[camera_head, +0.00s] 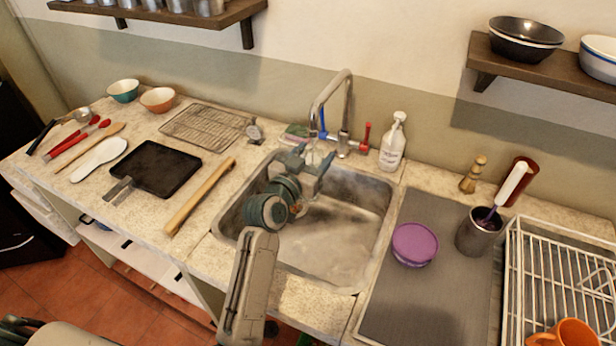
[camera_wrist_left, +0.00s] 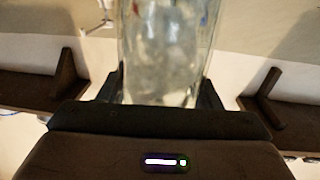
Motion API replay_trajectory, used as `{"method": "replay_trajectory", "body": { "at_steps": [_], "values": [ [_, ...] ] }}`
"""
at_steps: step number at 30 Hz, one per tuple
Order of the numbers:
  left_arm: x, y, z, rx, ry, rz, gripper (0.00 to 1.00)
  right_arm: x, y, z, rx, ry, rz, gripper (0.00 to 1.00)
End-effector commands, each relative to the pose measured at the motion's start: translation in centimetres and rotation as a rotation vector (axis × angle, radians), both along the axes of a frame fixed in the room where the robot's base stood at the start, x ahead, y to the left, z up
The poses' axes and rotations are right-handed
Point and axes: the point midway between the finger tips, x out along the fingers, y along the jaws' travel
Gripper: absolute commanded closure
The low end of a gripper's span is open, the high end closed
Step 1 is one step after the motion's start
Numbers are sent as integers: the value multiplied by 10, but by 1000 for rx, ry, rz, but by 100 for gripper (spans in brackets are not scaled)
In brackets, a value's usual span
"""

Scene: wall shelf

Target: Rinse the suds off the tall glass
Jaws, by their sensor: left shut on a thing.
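My left gripper (camera_head: 312,168) is over the sink (camera_head: 345,240), below the spout of the tap (camera_head: 345,90). It is shut on the tall glass, which fills the middle of the left wrist view (camera_wrist_left: 165,50) between the two fingers. The glass is clear, with cloudy whitish patches on its wall that look like suds. In the head view the glass is mostly hidden by my wrist and gripper. I cannot tell whether water runs from the tap. My right gripper is not in view.
A soap bottle (camera_head: 393,142) stands right of the tap's red handle (camera_head: 366,136). A purple lidded bowl (camera_head: 414,244) sits on the grey mat (camera_head: 430,300). A white dish rack (camera_head: 540,270) is at the far right. A wooden rolling pin (camera_head: 200,196) lies left of the sink.

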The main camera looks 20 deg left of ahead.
Motion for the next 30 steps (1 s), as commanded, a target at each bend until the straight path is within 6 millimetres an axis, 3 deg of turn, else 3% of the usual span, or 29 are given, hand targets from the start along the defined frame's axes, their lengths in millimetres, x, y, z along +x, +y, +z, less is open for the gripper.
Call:
{"method": "replay_trajectory", "body": {
  "at_steps": [12, 30],
  "values": [
    [3, -7, 1, -1, -2, 0, 89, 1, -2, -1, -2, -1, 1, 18],
    [-2, 4, 1, -2, -3, 0, 89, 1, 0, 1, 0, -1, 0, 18]
  ]
}}
